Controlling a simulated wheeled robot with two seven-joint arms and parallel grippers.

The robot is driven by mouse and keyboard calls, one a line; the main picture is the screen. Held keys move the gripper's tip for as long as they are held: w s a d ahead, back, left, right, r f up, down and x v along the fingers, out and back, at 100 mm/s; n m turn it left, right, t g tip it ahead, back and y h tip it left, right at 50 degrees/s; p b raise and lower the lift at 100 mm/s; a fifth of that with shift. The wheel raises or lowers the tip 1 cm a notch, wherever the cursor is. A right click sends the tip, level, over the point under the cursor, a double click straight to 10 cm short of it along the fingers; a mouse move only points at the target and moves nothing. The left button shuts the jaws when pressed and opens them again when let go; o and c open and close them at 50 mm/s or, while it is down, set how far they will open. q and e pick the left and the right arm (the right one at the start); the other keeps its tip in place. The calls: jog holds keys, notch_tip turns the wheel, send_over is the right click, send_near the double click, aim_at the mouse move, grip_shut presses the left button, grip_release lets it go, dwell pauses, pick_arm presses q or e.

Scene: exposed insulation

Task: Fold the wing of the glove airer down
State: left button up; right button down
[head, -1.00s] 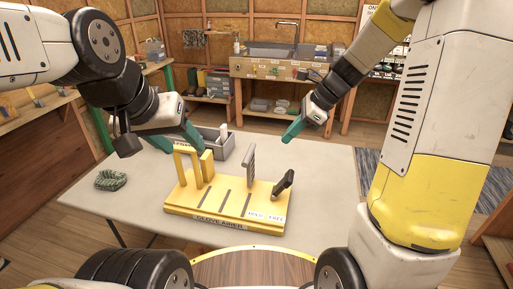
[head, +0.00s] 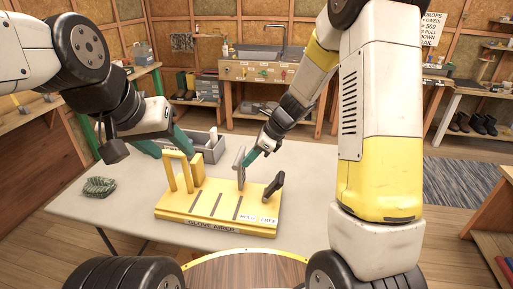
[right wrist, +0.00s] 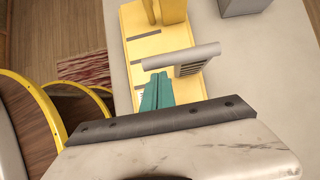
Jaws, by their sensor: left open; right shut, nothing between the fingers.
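The glove airer (head: 180,214) is a yellow base with slots and a front label, standing on the grey table. Its grey slatted wing (head: 239,168) stands upright near the middle; it also shows in the right wrist view (right wrist: 183,56). A black lever (head: 273,186) leans up at its right end, behind two small white labels. My right gripper (head: 247,160) is shut and empty, its teal tips right beside the wing; whether they touch it I cannot tell. In the right wrist view the tips (right wrist: 157,90) lie beside the wing's bar. My left gripper (head: 170,145) is open behind the yellow upright frame.
A yellow upright frame (head: 170,173) and block rise from the airer's left part. A grey bin (head: 207,147) stands behind it. A green knitted item (head: 98,187) lies at the table's left. The table right of the airer is clear.

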jog(key=shift+w+a, duration=0.1)
jog(key=shift+a, duration=0.2)
jog(key=shift+a, duration=0.1)
jog(key=shift+w+a+r+h, duration=0.1)
jog(key=shift+a+h, duration=0.2)
jog(key=shift+a, duration=0.15)
jog(key=shift+w+a+r+h, duration=0.1)
jog(key=shift+a+h, duration=0.2)
jog(key=shift+a, duration=0.15)
jog(key=w+a+f+g+h, duration=0.1)
jog(key=w+a+f+h, duration=0.1)
jog(key=a, duration=0.6)
jog(key=w+a+f+h, duration=0.2)
jog(key=a+f+h, duration=0.2)
jog(key=a+f, duration=0.2)
jog(key=shift+w+a+g, duration=0.15)
jog(key=shift+a+g, duration=0.25)
jog(key=shift+a, duration=0.85)
